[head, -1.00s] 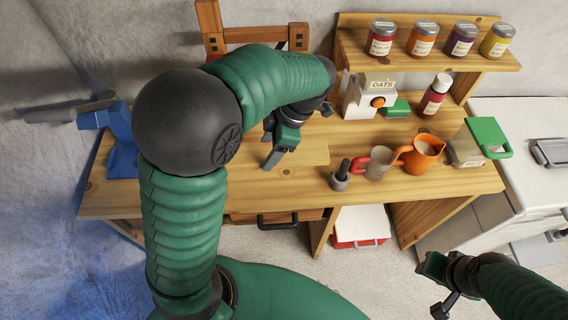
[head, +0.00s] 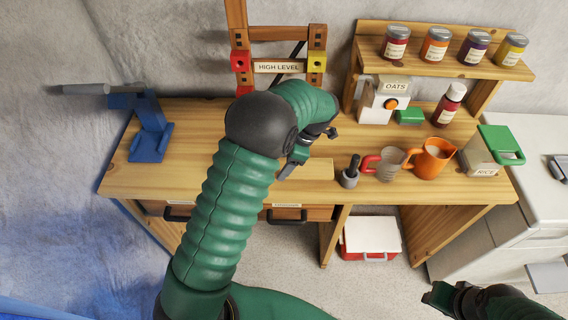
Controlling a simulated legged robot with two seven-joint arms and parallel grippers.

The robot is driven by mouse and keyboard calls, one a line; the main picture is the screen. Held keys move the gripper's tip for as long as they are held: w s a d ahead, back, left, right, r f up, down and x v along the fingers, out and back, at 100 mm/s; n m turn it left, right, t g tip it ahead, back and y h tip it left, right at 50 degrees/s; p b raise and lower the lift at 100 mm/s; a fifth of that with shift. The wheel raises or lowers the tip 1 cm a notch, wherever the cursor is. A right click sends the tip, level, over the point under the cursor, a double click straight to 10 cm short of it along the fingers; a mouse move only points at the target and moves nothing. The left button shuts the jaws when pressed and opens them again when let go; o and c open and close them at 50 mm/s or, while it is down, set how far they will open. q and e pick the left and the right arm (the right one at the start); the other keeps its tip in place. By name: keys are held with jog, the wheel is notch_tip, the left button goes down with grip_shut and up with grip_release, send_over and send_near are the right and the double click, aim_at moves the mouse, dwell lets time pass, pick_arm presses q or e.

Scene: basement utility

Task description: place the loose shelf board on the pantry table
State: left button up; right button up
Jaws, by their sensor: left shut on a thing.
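The loose shelf board (head: 312,172) is a pale flat wooden piece at the middle of the pantry table (head: 215,185). It lies on or just above the tabletop; I cannot tell which. My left gripper (head: 287,171) is shut on the board at its left part, and my green arm hides some of it. My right gripper (head: 440,298) is low at the right, in front of the table and away from it.
A dark pestle-like tool in a grey cup (head: 350,178), a red-handled mug (head: 388,163) and an orange pitcher (head: 432,158) stand right of the board. A blue stand (head: 150,140) is at the left end. Jars (head: 396,43) line the raised shelf. A wooden frame has a HIGH LEVEL sign (head: 278,67).

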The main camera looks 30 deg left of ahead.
pick_arm(q)
jog(key=shift+w+a, duration=0.25)
jog(key=shift+w, duration=0.15)
jog(key=x, duration=0.4)
jog(key=shift+w+d, duration=0.15)
jog(key=shift+w, duration=0.3)
jog(key=shift+f, duration=0.15)
jog(key=o, duration=1.1)
jog(key=shift+a, duration=0.2)
jog(key=o, duration=0.5)
jog(key=shift+d, duration=0.25)
jog(key=shift+c, duration=0.2)
jog(key=shift+d, duration=0.2)
